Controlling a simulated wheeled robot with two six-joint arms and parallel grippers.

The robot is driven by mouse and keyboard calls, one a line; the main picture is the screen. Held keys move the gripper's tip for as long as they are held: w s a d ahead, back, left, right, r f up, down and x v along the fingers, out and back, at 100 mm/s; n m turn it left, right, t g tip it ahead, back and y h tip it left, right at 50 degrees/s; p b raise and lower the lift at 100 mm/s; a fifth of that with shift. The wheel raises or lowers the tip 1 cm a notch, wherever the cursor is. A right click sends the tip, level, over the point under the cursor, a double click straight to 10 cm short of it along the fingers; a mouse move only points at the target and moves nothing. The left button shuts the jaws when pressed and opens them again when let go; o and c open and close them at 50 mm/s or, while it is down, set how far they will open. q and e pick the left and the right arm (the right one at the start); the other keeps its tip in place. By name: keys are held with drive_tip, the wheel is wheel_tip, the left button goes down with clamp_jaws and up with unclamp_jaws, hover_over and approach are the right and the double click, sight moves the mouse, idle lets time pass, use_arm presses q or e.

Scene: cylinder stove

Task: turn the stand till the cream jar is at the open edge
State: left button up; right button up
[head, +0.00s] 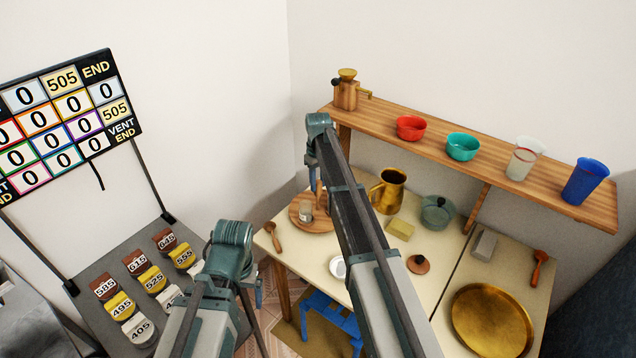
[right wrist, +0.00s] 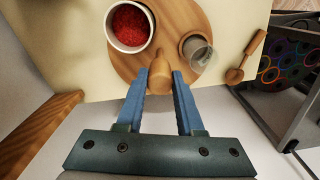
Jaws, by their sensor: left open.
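The round wooden stand (head: 323,226) is on the cream table, partly behind my right arm; it also shows in the right wrist view (right wrist: 182,16). A pale, cream-white jar with red contents (right wrist: 130,49) stands on it, at the upper left of the wooden peg (right wrist: 160,78). A clear glass with something grey inside (right wrist: 197,50) stands on its right side. My right gripper (right wrist: 158,78) has its blue fingers on either side of the peg; whether they press on it is unclear. My left gripper (head: 258,291) is open, low in front of the table, mostly hidden by its arm.
A wooden spoon (head: 273,236) lies left of the stand. A brass jug (head: 390,190), a yellow block (head: 400,229) and a green pot (head: 437,213) stand to the right. A wooden shelf (head: 480,165) with bowls and cups runs above. A blue stool (head: 330,318) is below the front edge.

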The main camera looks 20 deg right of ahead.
clamp_jaws()
idle(0.3)
drive_tip(key=shift+m, duration=0.6)
idle(0.5)
drive_tip(key=shift+m, duration=11.7)
